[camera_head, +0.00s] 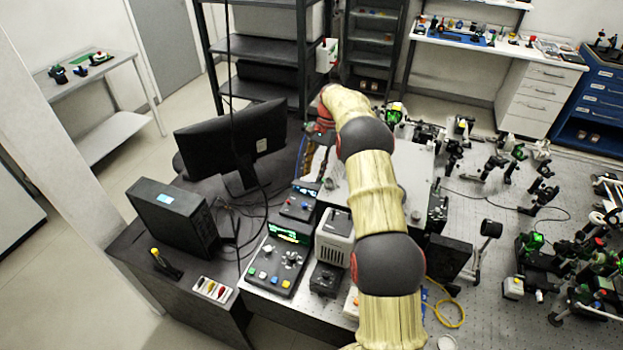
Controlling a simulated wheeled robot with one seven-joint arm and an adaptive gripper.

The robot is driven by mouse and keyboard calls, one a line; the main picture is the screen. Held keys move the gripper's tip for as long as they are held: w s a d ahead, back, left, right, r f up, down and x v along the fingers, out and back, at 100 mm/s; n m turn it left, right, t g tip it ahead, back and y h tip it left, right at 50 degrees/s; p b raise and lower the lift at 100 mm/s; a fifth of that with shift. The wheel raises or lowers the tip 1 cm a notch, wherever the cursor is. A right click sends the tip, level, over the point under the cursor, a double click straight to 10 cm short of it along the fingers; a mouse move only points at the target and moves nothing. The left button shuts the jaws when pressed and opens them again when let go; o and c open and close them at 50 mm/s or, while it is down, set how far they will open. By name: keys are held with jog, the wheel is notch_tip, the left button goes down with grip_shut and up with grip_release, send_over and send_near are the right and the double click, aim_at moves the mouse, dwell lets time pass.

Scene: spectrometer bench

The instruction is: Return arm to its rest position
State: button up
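My arm, yellow with dark joints, reaches from the bottom centre up over the bench in the head view. My gripper (317,150) is at the far end of the arm, left of its top bend, over the bench near the monitor. It is small and dark and partly hidden by the arm, so I cannot tell whether its fingers are open or shut. I see no object clearly held in it.
A black monitor (232,143) and a black box (172,216) stand left of the arm. Control boxes (281,257) and a white-grey unit (333,240) sit close beside it. Optics crowd the perforated table (480,205) at right. Dark shelves (262,48) stand behind. The left floor is open.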

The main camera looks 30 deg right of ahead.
dwell(0.5)
jog(key=s+a+r+n+t+h+b, duration=0.3)
jog(key=s+a+r+n+b, duration=0.3)
jog(key=s+a+r, duration=0.95)
jog(key=s+a+f+n+t+b, duration=0.1)
jog(key=s+a+n, duration=0.1)
jog(key=s, duration=0.6)
jog(key=s+a+f+n+t+b, duration=0.1)
jog(key=s+a+n+t+b, duration=0.1)
jog(key=s, duration=0.6)
jog(key=s+a+f+n+t+h+b, duration=0.1)
jog(key=s+a+f+n+b, duration=0.1)
jog(key=s+a, duration=0.3)
jog(key=s+n, duration=0.1)
jog(key=s, duration=0.2)
jog(key=shift+s+a+n, duration=0.2)
jog(key=shift+s+n, duration=0.1)
